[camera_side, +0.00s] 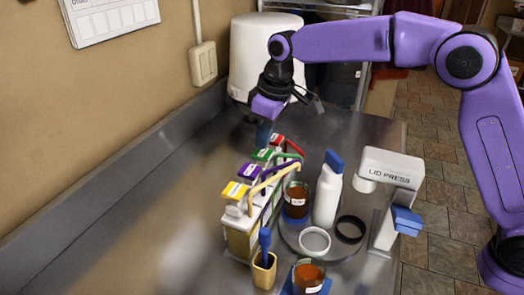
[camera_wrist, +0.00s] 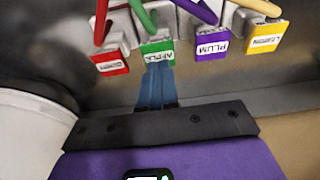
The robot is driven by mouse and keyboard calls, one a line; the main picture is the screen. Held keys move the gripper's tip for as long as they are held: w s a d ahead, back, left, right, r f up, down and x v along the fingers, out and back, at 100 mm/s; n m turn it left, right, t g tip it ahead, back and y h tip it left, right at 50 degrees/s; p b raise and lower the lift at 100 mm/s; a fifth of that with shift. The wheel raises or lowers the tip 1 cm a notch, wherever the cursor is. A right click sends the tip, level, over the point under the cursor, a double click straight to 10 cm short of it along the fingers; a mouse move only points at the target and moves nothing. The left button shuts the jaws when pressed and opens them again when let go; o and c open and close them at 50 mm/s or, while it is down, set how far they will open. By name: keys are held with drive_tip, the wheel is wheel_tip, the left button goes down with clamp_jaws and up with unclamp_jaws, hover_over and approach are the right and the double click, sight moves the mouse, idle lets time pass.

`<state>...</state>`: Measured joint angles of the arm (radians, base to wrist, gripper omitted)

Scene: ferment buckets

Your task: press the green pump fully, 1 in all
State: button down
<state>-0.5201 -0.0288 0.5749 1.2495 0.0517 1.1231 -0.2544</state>
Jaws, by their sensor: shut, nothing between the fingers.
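The green pump (camera_side: 263,155) stands in a row of pumps between the red and purple ones. Its head has a white label, and it also shows in the wrist view (camera_wrist: 158,47). My gripper (camera_side: 263,138) is shut and empty, with its blue fingers pointing down at the wall-side edge of the pumps, close to the green and red heads. In the wrist view the fingertips (camera_wrist: 157,68) line up with the green head's near edge. I cannot tell whether they touch it. The green head looks about level with its neighbours.
The red pump (camera_side: 277,139), purple pump (camera_side: 249,171) and yellow pump (camera_side: 235,190) stand close beside it, their spouts reaching right. A white bottle (camera_side: 327,195), jars, rings and a lid press (camera_side: 390,168) stand to the right. The bench left of the pumps is clear.

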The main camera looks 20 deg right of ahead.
sight(263, 152)
drive_tip(key=shift+f, duration=0.1)
idle(0.3)
drive_tip(key=shift+f, duration=1.65)
drive_tip(key=shift+r, duration=1.75)
drive_tip(key=shift+r, duration=3)
